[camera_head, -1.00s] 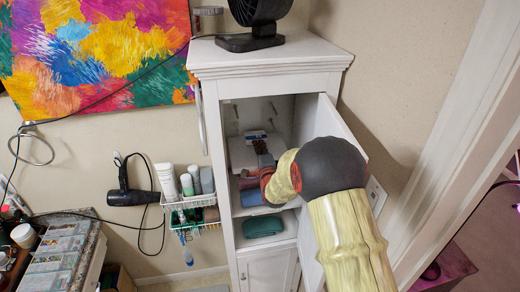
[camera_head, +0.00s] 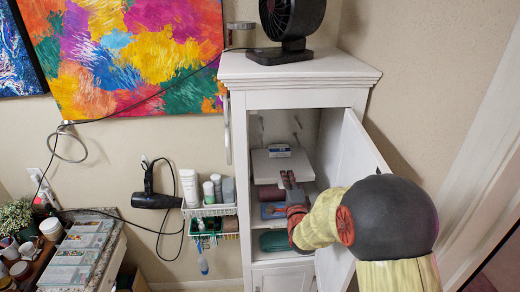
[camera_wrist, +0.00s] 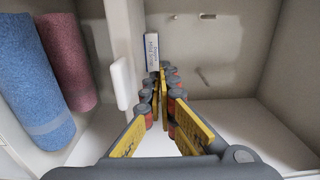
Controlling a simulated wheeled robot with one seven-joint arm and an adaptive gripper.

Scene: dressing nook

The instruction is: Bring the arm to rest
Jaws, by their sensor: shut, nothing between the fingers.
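My gripper (camera_head: 288,180) is at the open front of the white cabinet (camera_head: 300,72), close to its shelves, with the arm reaching in from the lower right. In the wrist view my gripper (camera_wrist: 163,72) has its fingertips together with nothing between them. The fingers point toward the cabinet's inside, where a small white and blue box (camera_wrist: 151,50) stands beyond the tips. That box also shows on the upper shelf in the head view (camera_head: 279,150).
The open cabinet door (camera_head: 352,150) is right beside my arm. Rolled blue (camera_wrist: 32,75) and dark red (camera_wrist: 68,60) towels lie on a shelf. A black fan (camera_head: 290,25) stands on top. A wire basket (camera_head: 210,210) and hair dryer (camera_head: 155,200) hang to the left.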

